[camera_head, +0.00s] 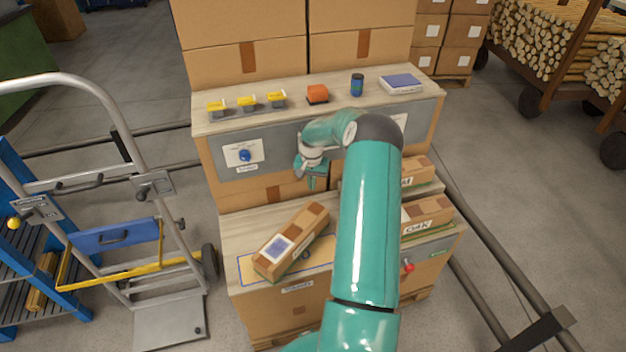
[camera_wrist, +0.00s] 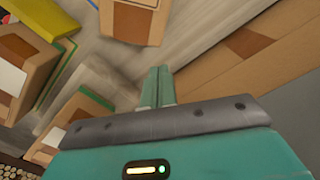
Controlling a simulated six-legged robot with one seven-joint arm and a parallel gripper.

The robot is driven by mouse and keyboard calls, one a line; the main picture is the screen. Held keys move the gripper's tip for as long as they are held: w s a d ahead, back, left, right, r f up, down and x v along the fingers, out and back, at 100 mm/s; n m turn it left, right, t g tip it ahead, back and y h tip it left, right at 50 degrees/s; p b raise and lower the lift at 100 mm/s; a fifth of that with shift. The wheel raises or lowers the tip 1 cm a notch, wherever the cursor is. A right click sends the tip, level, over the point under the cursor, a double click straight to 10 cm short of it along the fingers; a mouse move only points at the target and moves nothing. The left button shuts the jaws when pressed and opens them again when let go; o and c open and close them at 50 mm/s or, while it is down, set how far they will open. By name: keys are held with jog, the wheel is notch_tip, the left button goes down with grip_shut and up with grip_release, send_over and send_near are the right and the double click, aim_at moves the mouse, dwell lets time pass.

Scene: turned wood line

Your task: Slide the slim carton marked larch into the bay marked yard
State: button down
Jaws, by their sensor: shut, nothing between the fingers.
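A slim brown carton (camera_head: 292,240) with a blue-and-white top label lies slantwise on the lower bench top, partly over a blue-outlined area (camera_head: 322,266). A small plate (camera_head: 297,287) sits on the front below it; I cannot read it surely. A carton marked OAK (camera_head: 427,213) lies to the right, with another carton (camera_head: 416,171) behind it, partly hidden by my arm. I cannot read larch on any carton. My gripper (camera_head: 313,182) is shut and empty above the back of the lower top, apart from the slanted carton. In the wrist view its fingers (camera_wrist: 157,86) are together.
The upper shelf (camera_head: 335,92) holds yellow-topped items (camera_head: 246,103), an orange block (camera_head: 317,94), a dark blue can (camera_head: 357,85) and a scale-like device (camera_head: 400,83). A blue knob (camera_head: 245,156) and a red knob (camera_head: 408,267) stick out. A hand truck (camera_head: 140,185) stands left.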

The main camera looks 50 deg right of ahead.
aim_at(309, 206)
notch_tip(309, 206, down, 6)
dwell(0.5)
jog(key=shift+s+a, duration=0.45)
jog(key=shift+a, duration=0.25)
jog(key=shift+s+a, duration=0.4)
jog(key=shift+a, duration=0.25)
jog(key=shift+s+a, duration=0.45)
jog(key=shift+a, duration=0.25)
jog(key=shift+r, duration=0.1)
jog(key=shift+w+r, duration=0.1)
jog(key=shift+r, duration=0.25)
notch_tip(309, 206, up, 9)
jog(key=shift+r, duration=0.1)
